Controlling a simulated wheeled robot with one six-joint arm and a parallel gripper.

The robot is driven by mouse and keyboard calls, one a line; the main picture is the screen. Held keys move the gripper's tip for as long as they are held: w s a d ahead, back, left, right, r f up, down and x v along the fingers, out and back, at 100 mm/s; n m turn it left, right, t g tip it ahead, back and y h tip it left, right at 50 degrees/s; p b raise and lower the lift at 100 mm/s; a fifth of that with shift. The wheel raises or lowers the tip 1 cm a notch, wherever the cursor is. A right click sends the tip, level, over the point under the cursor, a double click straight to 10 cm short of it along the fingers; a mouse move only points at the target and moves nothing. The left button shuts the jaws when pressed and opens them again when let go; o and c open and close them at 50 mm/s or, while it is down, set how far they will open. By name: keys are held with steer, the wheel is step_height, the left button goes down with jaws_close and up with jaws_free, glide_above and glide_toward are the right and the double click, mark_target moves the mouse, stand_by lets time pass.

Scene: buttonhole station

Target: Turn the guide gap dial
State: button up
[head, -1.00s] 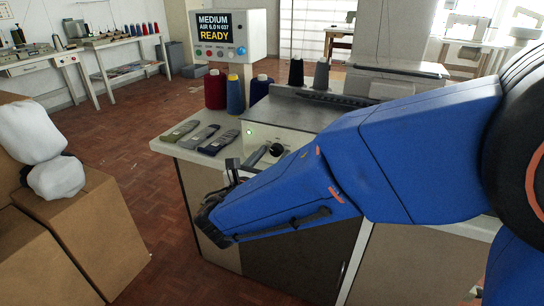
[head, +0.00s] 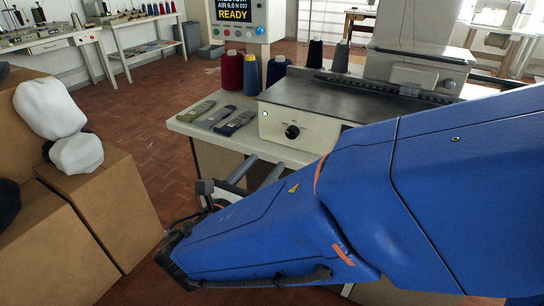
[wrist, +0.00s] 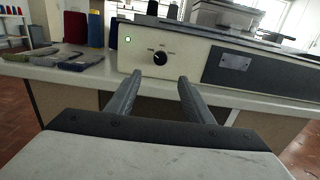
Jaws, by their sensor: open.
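The guide gap dial is a round black knob (head: 292,131) on the pale front panel of the machine (head: 330,95). In the head view my gripper (head: 262,165) is low and in front of the table edge, below left of the dial.
Several folded knit pieces (head: 212,116) lie on the table left of the machine. Thread cones (head: 250,75) and a display reading READY (head: 238,15) stand behind them. Cardboard boxes (head: 70,220) with white bundles are at left. The floor between boxes and table is clear.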

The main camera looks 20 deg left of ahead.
steer(key=shift+s+a, duration=0.1)
steer(key=shift+s, duration=1.5)
steer(key=w+d+f+m+g+h, duration=0.1)
steer(key=w+d+m+g+h, duration=0.2)
steer(key=d, duration=0.8)
steer(key=w+d+f+m+g+h, duration=0.1)
steer(key=w+d+m+g, duration=0.25)
steer(key=d+m, duration=0.45)
steer(key=w+d+m+g+h, duration=0.25)
steer(key=w+d, duration=0.25)
steer(key=d, duration=0.8)
steer(key=s+d+f+m+g+y, duration=0.2)
steer(key=s+d+m+y, duration=0.2)
steer(key=s+d+m, duration=0.3)
steer(key=s+d+f+m+g+y, duration=0.2)
steer(key=s+d+m, duration=0.6)
steer(key=d+m, duration=0.4)
steer(key=m+y, duration=0.1)
steer(key=m, duration=0.1)
steer(key=shift+s+d+f+m+y, duration=0.15)
steer(key=shift+s+d+m+y, duration=0.05)
steer(key=shift+d+m+y, duration=0.15)
